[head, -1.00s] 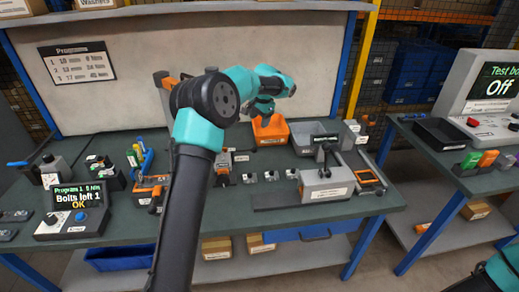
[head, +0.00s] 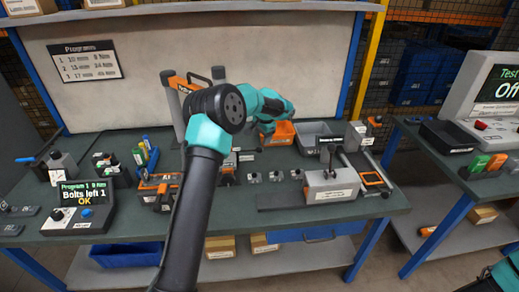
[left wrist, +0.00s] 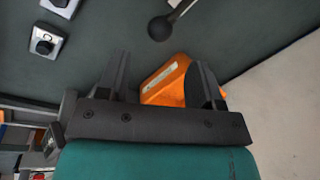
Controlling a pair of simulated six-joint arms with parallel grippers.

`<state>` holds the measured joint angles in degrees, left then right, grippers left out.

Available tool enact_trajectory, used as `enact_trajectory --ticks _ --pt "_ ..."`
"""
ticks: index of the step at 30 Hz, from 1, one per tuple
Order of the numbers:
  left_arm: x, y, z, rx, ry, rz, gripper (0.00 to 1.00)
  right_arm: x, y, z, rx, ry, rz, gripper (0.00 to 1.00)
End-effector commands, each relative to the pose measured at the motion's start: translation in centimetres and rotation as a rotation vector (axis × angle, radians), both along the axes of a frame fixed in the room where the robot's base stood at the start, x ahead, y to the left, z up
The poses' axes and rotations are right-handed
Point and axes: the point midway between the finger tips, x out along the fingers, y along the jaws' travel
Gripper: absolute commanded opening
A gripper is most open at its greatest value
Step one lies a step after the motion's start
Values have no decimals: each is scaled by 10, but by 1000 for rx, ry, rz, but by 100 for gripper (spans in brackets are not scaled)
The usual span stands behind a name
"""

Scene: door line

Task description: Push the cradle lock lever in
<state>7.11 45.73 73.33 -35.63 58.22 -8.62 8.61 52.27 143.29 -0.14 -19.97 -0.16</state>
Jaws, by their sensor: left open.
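My left gripper (head: 266,130) is beside the orange bin (head: 284,133) in the head view, partly hidden by my own arm. In the left wrist view its two dark fingers (left wrist: 162,88) stand apart with nothing clearly held. An orange part (left wrist: 168,80) with a pale strip shows between and beyond them; I cannot tell whether they touch it. A dark ball knob on a thin rod (left wrist: 161,28), perhaps the lock lever, lies beyond the fingertips. The orange-topped cradle-like stand (head: 188,82) is partly behind my arm. My right gripper is out of frame.
Small grey blocks (head: 254,178) stand in a row on the green bench (head: 225,215). A grey box fixture with a handle (head: 330,184) stands right of them. A grey bin (head: 317,138) is beside the orange one. A control box (head: 80,208) sits at the left.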

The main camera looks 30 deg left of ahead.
Motion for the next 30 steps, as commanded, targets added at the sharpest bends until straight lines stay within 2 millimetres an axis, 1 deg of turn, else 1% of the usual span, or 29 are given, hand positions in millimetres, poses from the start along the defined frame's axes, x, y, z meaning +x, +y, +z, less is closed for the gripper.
enact_trajectory --ticks 1,3,9,13,18,26,30 --pt "0 2 -10 0 2 1 60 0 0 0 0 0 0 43" --pt "1 4 -22 0 2 1 60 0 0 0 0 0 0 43" --pt "3 10 -54 -1 1 0 60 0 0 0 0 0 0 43" --pt "4 13 -68 0 1 0 60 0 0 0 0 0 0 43" --pt "5 14 -77 0 -1 1 60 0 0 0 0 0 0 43" --pt "5 14 -77 0 -1 1 60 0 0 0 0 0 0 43" --pt "5 14 -77 0 -1 0 47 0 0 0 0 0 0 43"
